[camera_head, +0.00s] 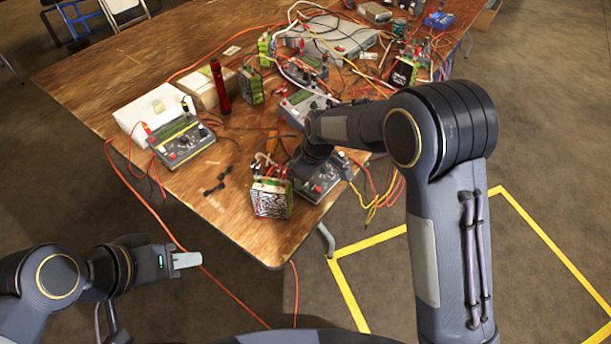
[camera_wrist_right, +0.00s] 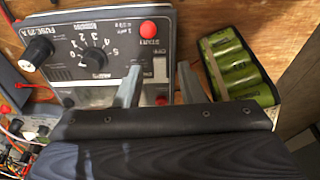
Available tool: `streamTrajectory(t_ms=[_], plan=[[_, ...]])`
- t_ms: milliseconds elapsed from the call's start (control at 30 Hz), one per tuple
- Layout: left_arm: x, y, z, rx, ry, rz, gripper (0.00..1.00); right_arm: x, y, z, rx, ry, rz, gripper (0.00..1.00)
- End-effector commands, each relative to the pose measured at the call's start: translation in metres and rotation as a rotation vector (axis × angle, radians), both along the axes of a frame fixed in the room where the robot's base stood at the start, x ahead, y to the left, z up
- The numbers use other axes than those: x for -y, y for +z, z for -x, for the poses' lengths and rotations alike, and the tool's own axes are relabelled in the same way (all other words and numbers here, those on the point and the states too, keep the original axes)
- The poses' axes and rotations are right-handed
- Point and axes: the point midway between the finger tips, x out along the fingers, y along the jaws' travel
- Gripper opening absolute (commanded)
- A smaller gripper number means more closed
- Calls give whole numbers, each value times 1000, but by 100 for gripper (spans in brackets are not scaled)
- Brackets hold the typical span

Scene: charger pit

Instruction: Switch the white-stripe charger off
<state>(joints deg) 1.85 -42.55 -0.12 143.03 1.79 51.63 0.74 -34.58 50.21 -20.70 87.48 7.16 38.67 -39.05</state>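A grey charger (camera_head: 327,181) with a black dial and red button sits near the table's front corner, partly hidden by my right arm. It fills the upper left of the right wrist view (camera_wrist_right: 95,50), with its on/off switch area (camera_wrist_right: 158,68) between the fingers; the switch position is unclear. My right gripper (camera_wrist_right: 158,88) is open, one finger over the panel, the other by the charger's edge. Another charger (camera_head: 183,141) with a yellow stripe stands to the left. My left gripper (camera_head: 187,260) hangs off the table; its opening is unclear.
A green battery pack (camera_head: 271,198) stands beside the near charger and close to the right finger (camera_wrist_right: 240,62). More chargers (camera_head: 299,107), a red cylinder (camera_head: 220,87), white boxes (camera_head: 150,112) and tangled cables crowd the wooden table (camera_head: 110,75). Yellow tape (camera_head: 345,290) marks the floor.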

Motion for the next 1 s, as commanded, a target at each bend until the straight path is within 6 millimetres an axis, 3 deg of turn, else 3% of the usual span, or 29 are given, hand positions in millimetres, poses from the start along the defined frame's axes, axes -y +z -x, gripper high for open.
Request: streamTrajectory(t_ms=[300, 700, 1000], plan=[[0, 0, 0, 0, 0, 0, 36, 1, 4, 0, 0, -1, -1, 35], [0, -1, 0, 0, 0, 0, 36, 12, 63, 10, 2, -1, -3, 35], [0, -1, 0, 0, 0, 0, 36, 15, 76, 13, 0, 0, 0, 35]])
